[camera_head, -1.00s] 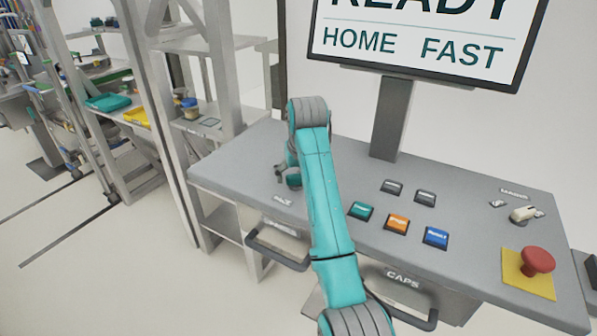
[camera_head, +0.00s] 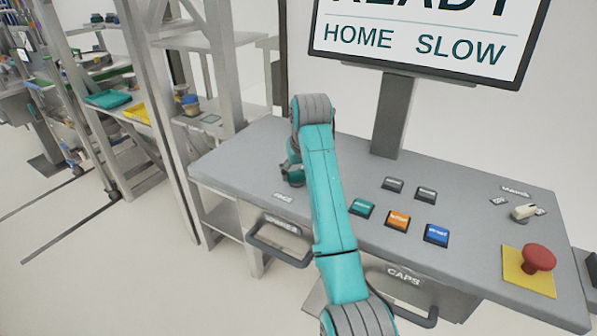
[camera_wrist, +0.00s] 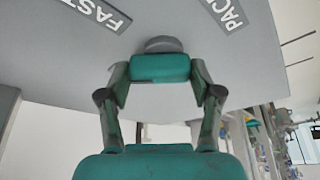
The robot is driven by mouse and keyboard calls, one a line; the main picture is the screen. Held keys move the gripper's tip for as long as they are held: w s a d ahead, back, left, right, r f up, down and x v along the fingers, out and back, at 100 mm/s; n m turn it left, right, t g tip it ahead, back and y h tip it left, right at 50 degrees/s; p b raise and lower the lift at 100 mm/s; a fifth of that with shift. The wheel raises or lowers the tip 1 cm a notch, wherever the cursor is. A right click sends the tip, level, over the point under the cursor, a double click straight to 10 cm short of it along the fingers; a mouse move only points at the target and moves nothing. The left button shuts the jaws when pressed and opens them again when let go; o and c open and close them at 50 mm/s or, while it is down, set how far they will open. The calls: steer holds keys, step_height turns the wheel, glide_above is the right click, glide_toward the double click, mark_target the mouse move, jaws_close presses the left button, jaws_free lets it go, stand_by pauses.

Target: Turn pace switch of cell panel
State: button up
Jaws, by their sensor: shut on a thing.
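The cell panel (camera_head: 460,190) is a grey sloped console top. Its screen (camera_head: 430,42) reads HOME SLOW under a cropped READY. My gripper (camera_wrist: 161,68) is shut on the knob, right at the panel.
Teal (camera_head: 361,207), orange (camera_head: 397,220) and blue (camera_head: 436,235) buttons lie right of my arm. A red mushroom button (camera_head: 538,257) and a cream switch (camera_head: 524,211) stand farther right. Drawer handles (camera_head: 277,246) stick out in front. Shelving (camera_head: 205,120) stands at the left.

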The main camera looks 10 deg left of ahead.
steer(key=n+g+y, duration=0.1)
steer(key=n, duration=0.3)
steer(key=shift+w+n, duration=0.15)
steer(key=shift+n, duration=0.25)
steer(key=shift+w+n+g+y, duration=0.1)
steer(key=shift+n+g+y, duration=0.6)
steer(key=shift+n, duration=1.2)
steer(key=o, duration=1.1)
steer(key=shift+o, duration=0.2)
step_height(320, 180, up, 10)
